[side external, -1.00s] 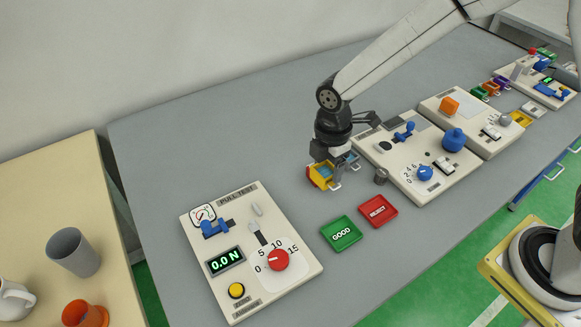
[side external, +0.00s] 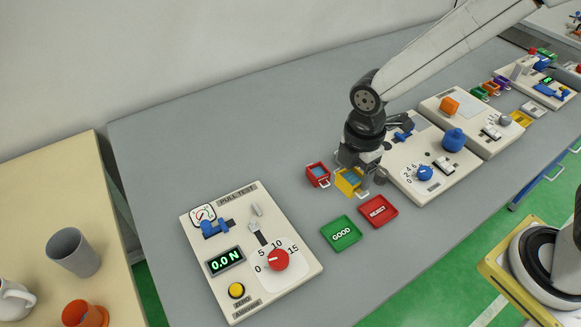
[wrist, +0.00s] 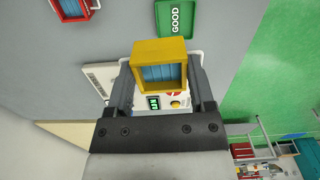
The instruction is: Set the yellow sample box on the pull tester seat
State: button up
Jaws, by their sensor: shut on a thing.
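The yellow sample box (side external: 349,182), with blue contents, is between the fingers of my gripper (side external: 361,172), which is shut on it. In the wrist view the box (wrist: 160,52) sits between both dark fingers (wrist: 160,88). Whether it is clear of the table is hard to tell. The pull tester (side external: 215,285) is the cream panel at front left, reading 0.0 N, with a red dial and small grey fittings near its middle. My gripper is to the right of and behind it. In the wrist view the box and fingers partly hide the tester (wrist: 98,78).
A red box (side external: 318,174) stands just left of the yellow box. Green GOOD (side external: 341,234) and red REJECT (side external: 378,211) trays lie in front. A second cream panel (side external: 425,190) is close on the right. Bare grey table lies behind the tester.

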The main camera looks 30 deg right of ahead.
jog(key=shift+a, duration=0.1)
jog(key=a+r, duration=0.2)
jog(key=a, duration=0.9)
jog(key=shift+m, duration=0.3)
jog(key=w+a+f, duration=0.2)
jog(key=w, duration=0.1)
jog(key=w+a+f, duration=0.2)
jog(key=w+f, duration=0.1)
jog(key=w, duration=0.1)
jog(key=w+a+f, duration=0.2)
jog(key=w+f, duration=0.1)
jog(key=shift+w+a, duration=0.15)
jog(key=shift+w, duration=0.2)
jog(key=shift+w+a+f, duration=0.25)
jog(key=shift+w+f, duration=0.2)
jog(key=shift+f, duration=0.1)
jog(key=shift+w+a+f, duration=0.1)
jog(key=shift+w+f, duration=0.05)
jog(key=shift+f, duration=1.7)
jog(key=shift+f, duration=0.1)
